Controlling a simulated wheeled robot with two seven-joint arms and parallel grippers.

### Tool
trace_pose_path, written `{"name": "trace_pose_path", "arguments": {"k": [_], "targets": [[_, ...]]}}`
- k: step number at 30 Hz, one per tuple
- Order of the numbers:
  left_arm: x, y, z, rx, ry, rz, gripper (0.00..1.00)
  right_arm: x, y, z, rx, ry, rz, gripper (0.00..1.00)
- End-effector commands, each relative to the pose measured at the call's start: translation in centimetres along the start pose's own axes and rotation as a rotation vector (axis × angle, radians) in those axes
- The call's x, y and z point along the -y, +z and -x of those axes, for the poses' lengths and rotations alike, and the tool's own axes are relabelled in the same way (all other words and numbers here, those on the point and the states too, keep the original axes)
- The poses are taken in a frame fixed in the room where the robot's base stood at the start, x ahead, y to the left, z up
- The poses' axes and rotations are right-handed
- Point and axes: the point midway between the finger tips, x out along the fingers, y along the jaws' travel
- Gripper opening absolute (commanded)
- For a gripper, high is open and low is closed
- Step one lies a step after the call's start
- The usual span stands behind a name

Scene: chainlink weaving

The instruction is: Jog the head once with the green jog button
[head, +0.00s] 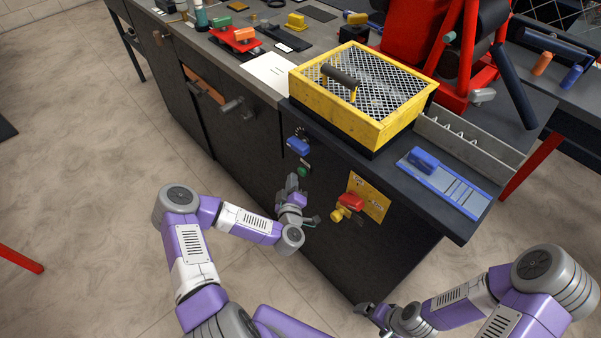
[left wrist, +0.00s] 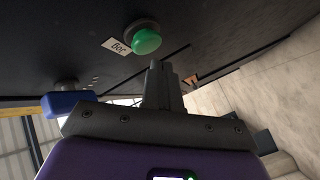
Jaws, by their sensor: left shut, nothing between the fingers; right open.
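The green jog button (head: 303,171) is on the dark front panel of the cabinet, under a blue knob. In the left wrist view the round green button (left wrist: 146,41) shows large, with a white "Jog" label (left wrist: 115,46) beside it. My left gripper (head: 293,181) is in front of the panel, just below the button. Its fingers (left wrist: 155,66) are shut and empty, with the tips close to the button; I cannot tell whether they touch it. My right gripper (head: 366,309) is open, low near the bottom of the picture, away from the panel.
The blue knob (head: 298,146) sits above the button. A red knob (head: 350,201) on a yellow plate (head: 371,198) is to the right. A yellow mesh-topped guard box (head: 374,133) and a blue tool (head: 443,183) are on the bench above.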

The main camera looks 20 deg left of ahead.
Motion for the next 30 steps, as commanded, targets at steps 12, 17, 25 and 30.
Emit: {"name": "trace_pose_path", "arguments": {"k": [12, 17, 25, 30], "targets": [[-0.12, 0.08, -0.13, 0.0, 0.0, -0.001, 0.0, 0.02, 0.0, 0.06, 0.0, 0.0, 0.0, 1.0], [-0.42, 0.37, -0.49, 0.001, 0.0, -0.002, 0.0, 0.08, 0.01, 0.22, 0.0, 0.0, 0.0, 1.0], [-0.41, 0.44, -0.6, 0.0, 0.0, 0.0, 0.0, 0.08, 0.01, 0.21, 0.0, 0.0, 0.0, 1.0], [-0.45, 0.46, -0.63, 0.0, 0.0, 0.0, 0.0, 0.08, 0.01, 0.21, 0.0, 0.0, 0.0, 1.0]]}}
